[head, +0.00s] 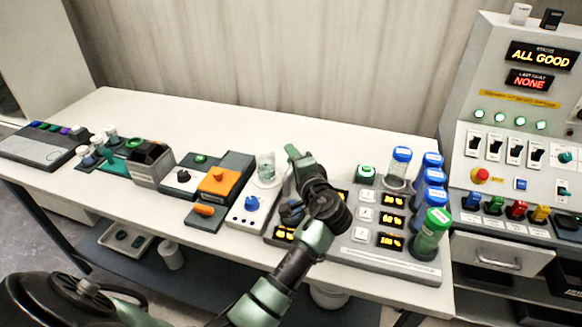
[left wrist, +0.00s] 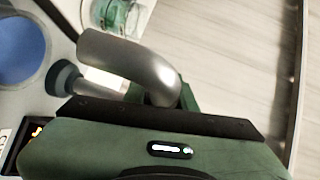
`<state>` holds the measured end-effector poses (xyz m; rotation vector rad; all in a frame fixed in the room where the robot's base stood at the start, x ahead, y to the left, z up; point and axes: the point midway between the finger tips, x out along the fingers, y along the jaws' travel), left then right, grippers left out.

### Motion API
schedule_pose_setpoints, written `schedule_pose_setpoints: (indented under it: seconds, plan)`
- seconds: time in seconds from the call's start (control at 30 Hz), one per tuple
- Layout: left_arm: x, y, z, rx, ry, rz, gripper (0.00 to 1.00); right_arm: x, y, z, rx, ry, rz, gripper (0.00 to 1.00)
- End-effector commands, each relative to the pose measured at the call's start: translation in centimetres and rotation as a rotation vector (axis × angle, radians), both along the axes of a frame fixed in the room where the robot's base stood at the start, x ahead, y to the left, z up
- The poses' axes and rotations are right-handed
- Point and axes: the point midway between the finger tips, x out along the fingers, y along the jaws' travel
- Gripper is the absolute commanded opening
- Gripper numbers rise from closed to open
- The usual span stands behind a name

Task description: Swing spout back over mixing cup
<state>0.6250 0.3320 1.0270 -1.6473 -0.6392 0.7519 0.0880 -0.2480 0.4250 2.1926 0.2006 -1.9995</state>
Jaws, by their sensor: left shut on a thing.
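A clear cup (head: 266,165), apparently the mixing cup, stands on a white station with a blue knob (head: 251,203). My left gripper (head: 295,158) is just right of this cup in the head view. It is shut on the spout, whose bent silver tube (left wrist: 130,62) shows in the left wrist view. A clear, green-tinted vessel (left wrist: 124,14) lies beyond the tube at the top there. The spout is mostly hidden by my gripper in the head view, so I cannot tell whether its mouth is over the cup. My right gripper is out of view.
Right of my gripper, a panel with lit displays (head: 392,241) holds several blue-capped bottles and a green one (head: 430,238). An orange-topped device (head: 220,182) stands to the left. The back strip of the bench (head: 200,117) is clear. A control cabinet (head: 511,112) reads ALL GOOD.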

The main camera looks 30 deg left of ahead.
Motion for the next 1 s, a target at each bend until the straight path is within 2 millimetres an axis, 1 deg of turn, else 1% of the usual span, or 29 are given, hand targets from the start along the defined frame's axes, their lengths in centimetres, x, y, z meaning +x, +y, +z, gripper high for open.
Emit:
schedule_pose_setpoints:
  seconds: [0.03,0.1,0.23,0.5,0.87,0.9,0.93,0.97,1.0]
  plan:
    - [0.3,-0.6,-0.4,-0.006,-0.004,0.015,0.0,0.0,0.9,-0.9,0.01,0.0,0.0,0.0]
    - [0.2,-0.7,-0.3,-0.005,-0.004,0.049,0.0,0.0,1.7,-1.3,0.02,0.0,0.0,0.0]
    - [0.1,-0.8,-0.2,-0.005,-0.004,0.097,0.0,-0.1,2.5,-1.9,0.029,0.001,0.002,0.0]
    - [0.1,-0.9,0.1,-0.004,-0.005,0.14,0.0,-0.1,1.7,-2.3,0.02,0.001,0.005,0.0]
    - [0.1,-0.8,0.2,-0.002,-0.005,0.142,0.0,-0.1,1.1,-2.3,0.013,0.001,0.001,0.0]
    - [0.1,-0.8,0.2,-0.002,-0.005,0.142,0.35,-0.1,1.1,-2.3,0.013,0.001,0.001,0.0]
    - [0.1,-0.8,0.2,-0.002,-0.005,0.143,0.43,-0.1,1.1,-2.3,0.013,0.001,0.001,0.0]
    - [0.0,-0.8,0.2,-0.002,-0.005,0.143,0.48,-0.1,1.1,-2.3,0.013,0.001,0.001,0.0]
    - [0.0,-0.8,0.2,-0.002,-0.005,0.144,0.48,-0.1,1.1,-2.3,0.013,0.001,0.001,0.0]
